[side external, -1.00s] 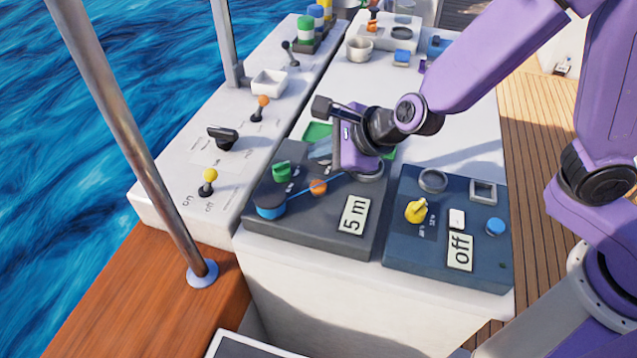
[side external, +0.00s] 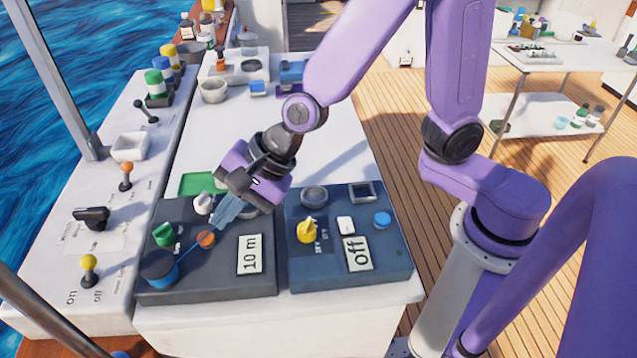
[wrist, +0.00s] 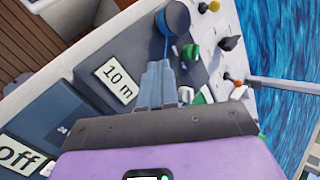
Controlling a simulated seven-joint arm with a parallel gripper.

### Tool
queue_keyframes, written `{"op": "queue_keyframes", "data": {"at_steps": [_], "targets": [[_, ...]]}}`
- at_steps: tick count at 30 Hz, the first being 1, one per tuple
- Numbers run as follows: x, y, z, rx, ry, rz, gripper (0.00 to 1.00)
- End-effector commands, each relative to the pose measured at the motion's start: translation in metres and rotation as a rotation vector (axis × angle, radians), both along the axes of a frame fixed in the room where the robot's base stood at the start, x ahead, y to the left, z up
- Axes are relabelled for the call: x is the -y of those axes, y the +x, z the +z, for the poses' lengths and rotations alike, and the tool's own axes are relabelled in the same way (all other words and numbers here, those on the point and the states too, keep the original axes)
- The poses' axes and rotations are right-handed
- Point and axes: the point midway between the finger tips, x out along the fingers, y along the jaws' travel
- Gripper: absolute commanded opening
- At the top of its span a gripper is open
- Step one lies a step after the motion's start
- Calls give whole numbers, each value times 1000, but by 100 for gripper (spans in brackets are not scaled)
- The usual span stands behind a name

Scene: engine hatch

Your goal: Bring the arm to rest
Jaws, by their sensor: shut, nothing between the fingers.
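My gripper (side external: 222,220) is purple with pale blue fingers, which are together and hold nothing. In the side view it hangs tilted over the dark grey panel (side external: 205,283), its fingertips close to the orange knob (side external: 206,239). I cannot tell whether they touch anything. In the wrist view the fingers (wrist: 158,70) point toward the blue round knob (wrist: 178,17). The panel's display (side external: 250,254) reads "10 m", and it also shows in the wrist view (wrist: 117,81). My arm reaches in from the right, bent at the elbow.
A navy panel (side external: 375,276) with a yellow knob (side external: 307,230) and a display reading "off" (side external: 357,253) stands to the right. A white ledge with levers (side external: 88,270) runs along the left. A metal post (side external: 60,80) rises at the left. The white top behind my gripper is partly clear.

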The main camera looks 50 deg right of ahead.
Motion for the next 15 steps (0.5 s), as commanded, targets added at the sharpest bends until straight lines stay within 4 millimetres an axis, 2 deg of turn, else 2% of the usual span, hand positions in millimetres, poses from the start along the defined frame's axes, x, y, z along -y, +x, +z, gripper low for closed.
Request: {"op": "queue_keyframes", "data": {"at_steps": [3, 8, 12, 15], "targets": [[23, -38, 7, 69, -121, 353, 0], [68, -89, 11, 178, -292, 835, 0], [119, -128, 12, 272, -445, 1250, 0], [158, -150, 14, 330, -551, 1529, 0]]}}
